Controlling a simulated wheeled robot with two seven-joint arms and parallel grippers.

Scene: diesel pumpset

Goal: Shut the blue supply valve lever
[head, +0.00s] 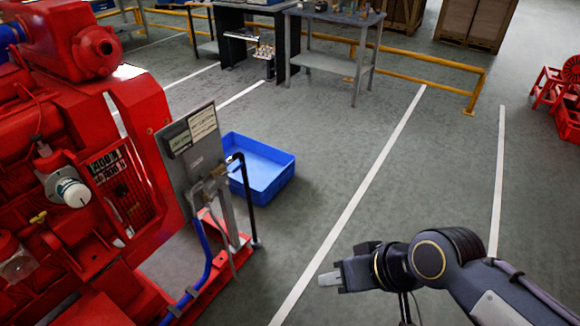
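A grey upright panel (178,165) with labels stands on a red base beside the red pumpset (135,205). Small pipe fittings (217,172) sit on its right side, and a blue hose (205,262) runs down below them. The blue valve lever is too small to make out for sure among these fittings. My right gripper (329,280) comes in from the lower right and points left. It is over bare floor, apart from the panel, and its finger gap cannot be made out. My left gripper is not in view.
A blue bin (262,168) lies on the floor behind the panel. A black pipe (247,205) stands at the panel's right. A grey workbench (335,65) and yellow rail (425,85) are at the back. The floor between panel and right gripper is clear.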

